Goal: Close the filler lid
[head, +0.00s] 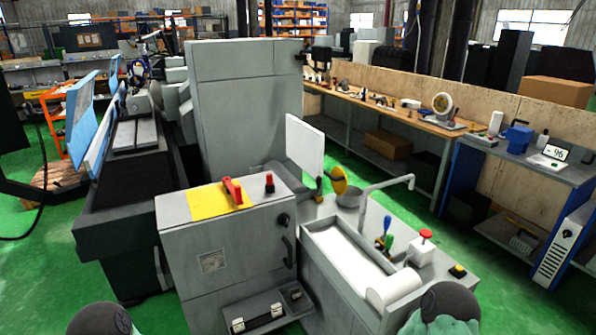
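A round yellow lid (339,180) stands tilted up on edge beside a short grey filler neck (348,196) on the machine's top, right of the upright white panel. The lid is raised and does not cover the neck. Rounded dark and green parts of my two arms show at the bottom edge, left and right. Neither of my grippers is in view, and nothing touches the lid.
A grey curved spout (385,187) rises right of the neck. The white panel (304,147) stands close on the left. Blue and green levers (386,230), a red knob (426,234) and a white roll in a trough lie nearer. Green floor is free at right.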

